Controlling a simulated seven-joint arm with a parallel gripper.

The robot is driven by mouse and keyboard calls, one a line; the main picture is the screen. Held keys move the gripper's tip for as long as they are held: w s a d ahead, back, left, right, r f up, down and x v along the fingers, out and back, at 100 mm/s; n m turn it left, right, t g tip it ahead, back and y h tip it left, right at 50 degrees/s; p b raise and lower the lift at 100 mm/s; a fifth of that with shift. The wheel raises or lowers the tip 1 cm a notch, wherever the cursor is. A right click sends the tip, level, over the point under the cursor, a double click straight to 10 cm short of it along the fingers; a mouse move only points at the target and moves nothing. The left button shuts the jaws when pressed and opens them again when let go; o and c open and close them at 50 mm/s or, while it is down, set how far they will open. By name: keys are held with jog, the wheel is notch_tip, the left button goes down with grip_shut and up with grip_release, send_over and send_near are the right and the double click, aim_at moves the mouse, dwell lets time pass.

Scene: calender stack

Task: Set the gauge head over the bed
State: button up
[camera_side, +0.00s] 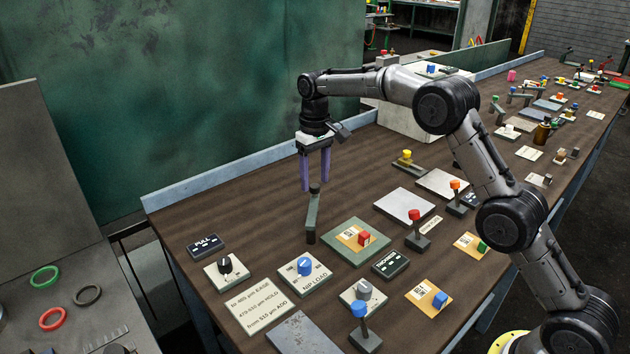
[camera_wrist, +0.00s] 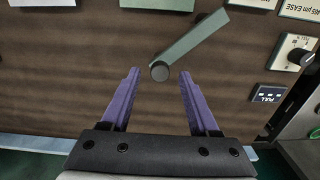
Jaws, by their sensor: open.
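A grey-green swing arm, which looks like the gauge head (camera_side: 312,215), sits on the brown bench with a round knob at its end by my gripper and a dark round cap at its other end. In the wrist view the gauge head (camera_wrist: 195,40) slants up to the right from that knob. My gripper (camera_side: 315,184) points down with its purple fingers open. Its fingertips are on either side of the knob, apart from it in the wrist view (camera_wrist: 159,73); whether they are level with it is unclear. No part is marked as the bed; a bare grey plate (camera_side: 403,205) lies to the right.
A green plate (camera_side: 340,253) with a red block is right of the swing arm's lower end. A blue NIP LOAD knob (camera_side: 304,266), a dark FULL display (camera_side: 205,245) and a red-topped lever (camera_side: 416,230) stand nearby.

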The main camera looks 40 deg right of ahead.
jog(key=shift+f, duration=0.7)
grip_shut()
dwell(1.0)
